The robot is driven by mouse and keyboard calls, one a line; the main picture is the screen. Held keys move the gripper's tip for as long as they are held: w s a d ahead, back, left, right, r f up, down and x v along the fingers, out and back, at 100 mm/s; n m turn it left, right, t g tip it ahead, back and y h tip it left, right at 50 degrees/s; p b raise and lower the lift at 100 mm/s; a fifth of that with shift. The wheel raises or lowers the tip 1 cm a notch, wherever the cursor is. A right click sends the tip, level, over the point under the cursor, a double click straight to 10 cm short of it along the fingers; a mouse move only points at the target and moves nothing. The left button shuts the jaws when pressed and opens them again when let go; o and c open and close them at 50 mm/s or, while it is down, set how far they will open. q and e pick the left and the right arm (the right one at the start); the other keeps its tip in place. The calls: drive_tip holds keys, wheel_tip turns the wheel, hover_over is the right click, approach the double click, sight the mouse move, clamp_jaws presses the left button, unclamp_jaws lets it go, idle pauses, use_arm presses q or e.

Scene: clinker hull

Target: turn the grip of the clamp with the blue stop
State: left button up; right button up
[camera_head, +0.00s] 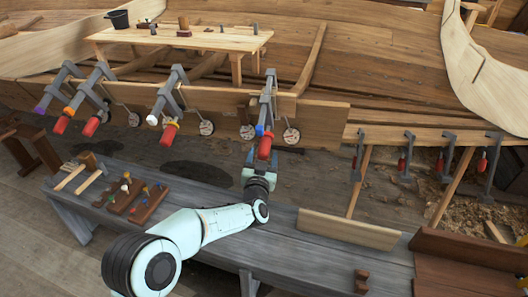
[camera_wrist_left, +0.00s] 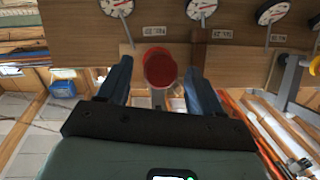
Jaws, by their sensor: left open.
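The clamp with the blue stop (camera_head: 260,130) hangs on the hull plank at the middle of the head view. Its grey frame (camera_head: 267,95) points up, and its red grip (camera_head: 265,147) hangs below the stop. My left gripper (camera_head: 261,158) is just under that grip, coming up from below. In the left wrist view the round end of the red grip (camera_wrist_left: 159,70) shows between the two open fingers. A gap shows on each side of it, so the fingers look apart from it. The blue stop is hidden in the wrist view. My right gripper is not in view.
Neighbouring clamps with white (camera_head: 152,120) and orange (camera_head: 69,111) stops hang to the left. Dials (camera_head: 291,136) line the plank. A grey bench (camera_head: 285,222) below bears a loose board (camera_head: 348,229) and racks of small tools (camera_head: 137,199). Smaller clamps (camera_head: 407,155) hang at right.

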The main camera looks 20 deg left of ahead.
sight(264, 151)
use_arm(q)
drive_tip(key=shift+w+a, duration=0.15)
drive_tip(key=shift+w, duration=0.7)
drive_tip(key=shift+w+a, duration=0.15)
drive_tip(key=shift+w, duration=0.7)
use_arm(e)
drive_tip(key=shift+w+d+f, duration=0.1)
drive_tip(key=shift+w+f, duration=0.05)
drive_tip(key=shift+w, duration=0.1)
